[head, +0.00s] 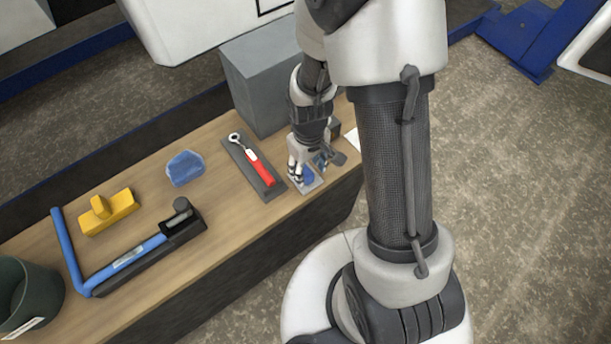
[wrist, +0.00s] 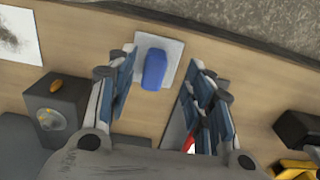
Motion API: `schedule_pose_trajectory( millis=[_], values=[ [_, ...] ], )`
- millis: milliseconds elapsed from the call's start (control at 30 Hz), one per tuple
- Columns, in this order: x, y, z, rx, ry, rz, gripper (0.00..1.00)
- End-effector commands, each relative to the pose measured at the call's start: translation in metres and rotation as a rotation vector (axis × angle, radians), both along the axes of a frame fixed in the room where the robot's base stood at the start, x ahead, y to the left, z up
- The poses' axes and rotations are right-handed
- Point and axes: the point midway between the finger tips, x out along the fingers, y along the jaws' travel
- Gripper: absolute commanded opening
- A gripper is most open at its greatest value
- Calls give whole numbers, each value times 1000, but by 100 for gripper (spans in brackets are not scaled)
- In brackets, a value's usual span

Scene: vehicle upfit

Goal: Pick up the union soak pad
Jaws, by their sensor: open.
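A small blue pad (wrist: 154,69) lies on a light grey square plate (wrist: 173,50) on the wooden bench. I take it for the union soak pad, though no label shows. In the head view the blue pad (head: 308,174) is partly hidden by my gripper, and the plate shows below it. My gripper (head: 306,166) points down over the plate, near the bench's front edge. In the wrist view my gripper (wrist: 163,85) has its fingers wide apart, with the pad between and slightly beyond them. Nothing is held.
A red-handled ratchet (head: 257,165) lies on a dark mat left of my gripper. A grey box (head: 262,85) stands behind. A blue cloth-like piece (head: 185,168), yellow block (head: 110,212), blue bar tool (head: 125,262) and dark bin (head: 28,292) are further left. A dark block (wrist: 55,105) is close by.

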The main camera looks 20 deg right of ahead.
Motion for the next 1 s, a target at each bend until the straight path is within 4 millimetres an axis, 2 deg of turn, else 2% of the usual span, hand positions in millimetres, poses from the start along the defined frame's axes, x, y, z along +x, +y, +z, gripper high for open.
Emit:
schedule_pose_trajectory(
  millis=[300,433,633,1000],
  values=[
    [7,-2,-45,-1,2,0,48],
    [7,-3,-51,0,0,0,48],
    [7,-2,-50,0,0,0,48],
    [7,-3,-50,0,0,0,24]
  ],
)
